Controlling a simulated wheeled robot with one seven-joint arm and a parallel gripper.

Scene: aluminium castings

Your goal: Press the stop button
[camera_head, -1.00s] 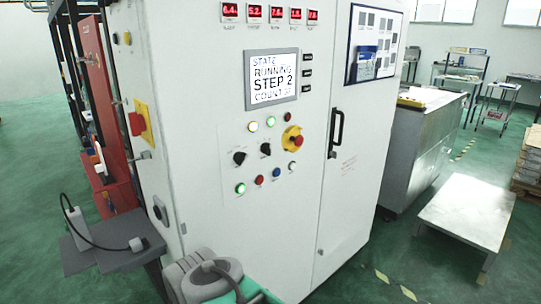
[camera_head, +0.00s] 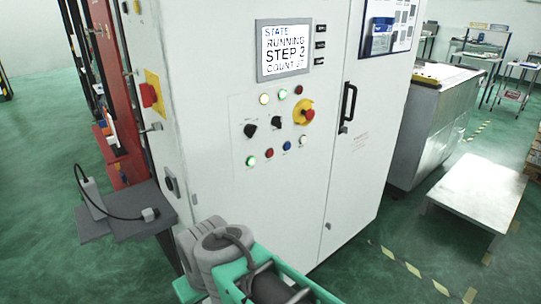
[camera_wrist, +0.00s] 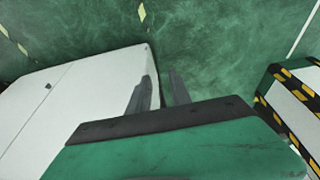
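The white control cabinet (camera_head: 215,130) stands in front of me. Its lower button row has a lit green button (camera_head: 250,161), a red button (camera_head: 269,152), a blue button (camera_head: 287,145) and a white button (camera_head: 303,140). Their labels are too small to read, so I cannot tell by label which is stop. The screen (camera_head: 284,49) shows STATE RUNNING, STEP 2. In the wrist view, my gripper (camera_wrist: 160,76) has two grey fingers apart, with nothing between them, above the floor beside the white cabinet. It touches no button. The head view does not show the fingers.
A yellow-and-red rotary switch (camera_head: 304,112) and two black knobs sit above the row. A red knob on a yellow plate (camera_head: 151,94) is on the cabinet's side. A grey shelf (camera_head: 125,222) juts out at left.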

